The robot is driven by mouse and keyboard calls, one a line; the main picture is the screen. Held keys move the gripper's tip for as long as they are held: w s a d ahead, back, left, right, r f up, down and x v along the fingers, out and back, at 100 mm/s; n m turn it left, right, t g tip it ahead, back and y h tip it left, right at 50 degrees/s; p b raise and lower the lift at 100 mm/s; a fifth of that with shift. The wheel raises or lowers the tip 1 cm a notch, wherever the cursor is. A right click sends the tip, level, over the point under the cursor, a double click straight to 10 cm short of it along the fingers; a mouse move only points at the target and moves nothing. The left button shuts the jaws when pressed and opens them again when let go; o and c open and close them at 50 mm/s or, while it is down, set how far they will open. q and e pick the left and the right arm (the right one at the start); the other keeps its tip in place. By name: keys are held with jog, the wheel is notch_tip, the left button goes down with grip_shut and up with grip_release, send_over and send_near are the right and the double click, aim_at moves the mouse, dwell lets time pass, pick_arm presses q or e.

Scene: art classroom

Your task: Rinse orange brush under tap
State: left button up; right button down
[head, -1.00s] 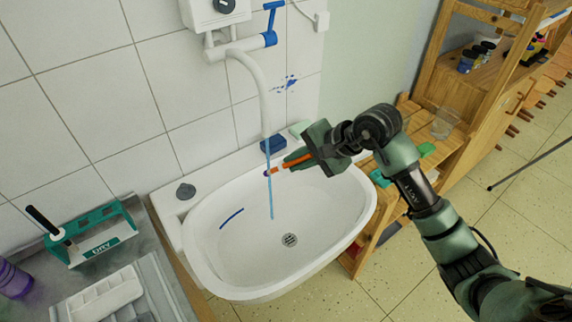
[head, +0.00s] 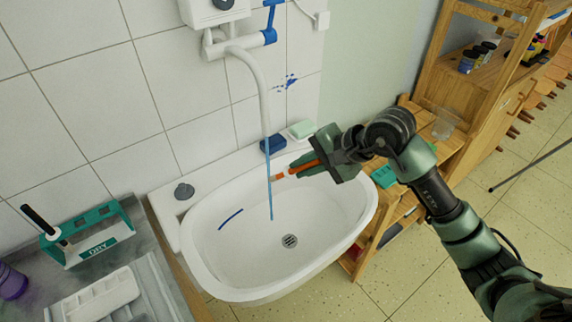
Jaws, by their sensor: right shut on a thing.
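My right gripper (head: 322,160) is shut on the orange brush (head: 304,168), above the right rear part of the white sink (head: 212,272). The brush points left, its tip close to the right side of the water stream. A small gap seems to show between tip and water. A thin blue stream (head: 269,180) runs from the white tap spout (head: 260,90) down into the basin. The blue tap lever (head: 270,20) is at the top. My left gripper is not in view.
A green DRY rack (head: 100,240) holding a dark brush stands at left. A wooden shelf (head: 470,90) stands at right. A blue streak marks the basin.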

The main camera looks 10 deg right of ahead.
jog(key=s, duration=0.1)
jog(key=s+b, duration=0.1)
jog(key=s, duration=0.2)
jog(key=shift+s+d, duration=0.2)
jog(key=shift+d, duration=0.05)
dwell(1.0)
jog(key=s+r, duration=0.4)
jog(key=s, duration=0.2)
jog(key=shift+d+b, duration=0.35)
jog(key=shift+b, duration=0.1)
